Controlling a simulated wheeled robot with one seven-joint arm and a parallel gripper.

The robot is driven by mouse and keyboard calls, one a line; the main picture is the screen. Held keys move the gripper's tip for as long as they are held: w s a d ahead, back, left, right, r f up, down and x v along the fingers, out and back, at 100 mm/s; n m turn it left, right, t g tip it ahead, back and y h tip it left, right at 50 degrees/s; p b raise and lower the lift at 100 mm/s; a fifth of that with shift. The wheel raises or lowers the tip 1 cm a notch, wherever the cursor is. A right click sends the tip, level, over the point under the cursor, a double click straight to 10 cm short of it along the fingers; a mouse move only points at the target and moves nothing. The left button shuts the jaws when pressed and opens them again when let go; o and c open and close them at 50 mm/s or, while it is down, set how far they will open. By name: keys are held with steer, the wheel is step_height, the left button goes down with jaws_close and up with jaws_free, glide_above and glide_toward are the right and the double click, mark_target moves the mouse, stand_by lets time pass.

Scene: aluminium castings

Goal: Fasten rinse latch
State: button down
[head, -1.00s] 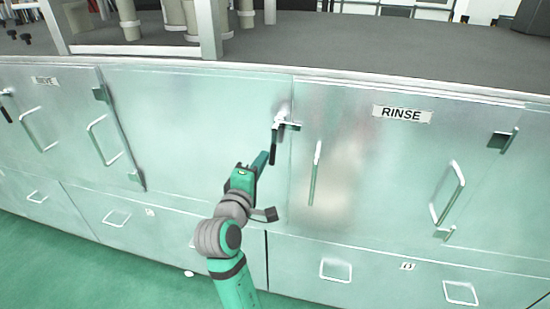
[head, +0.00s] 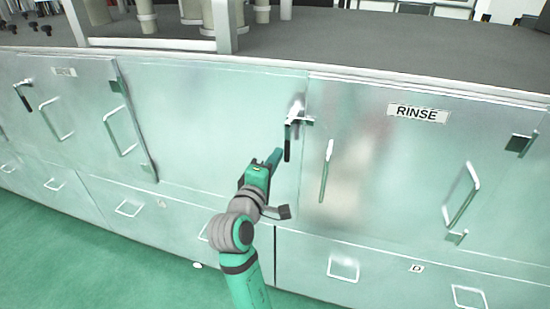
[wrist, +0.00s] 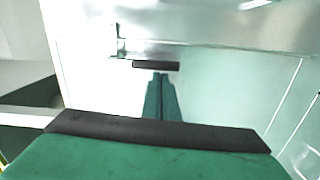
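The rinse latch (head: 294,118) is a metal fitting at the left edge of the door labelled RINSE (head: 417,113). Its black-gripped lever (head: 287,144) hangs down. My gripper (head: 277,157) is just below and left of the lever, pointing up at it. In the wrist view the two teal fingers of my gripper (wrist: 160,90) lie side by side with no clear gap and nothing between them. The black grip (wrist: 155,65) shows just beyond the fingertips; I cannot tell whether they touch it. The rinse door (head: 380,170) looks flush with the cabinet front.
A slanted bar handle (head: 325,172) and a larger handle (head: 461,194) are on the rinse door. A hinge (head: 519,145) is at its right. Drawers with handles (head: 343,269) run below. The grey worktop (head: 370,45) overhangs above. Green floor (head: 120,270) is clear at lower left.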

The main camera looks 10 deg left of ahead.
steer(key=s+a, duration=0.5)
steer(key=s, duration=0.5)
steer(key=shift+s, duration=0.35)
steer(key=shift+w, duration=0.1)
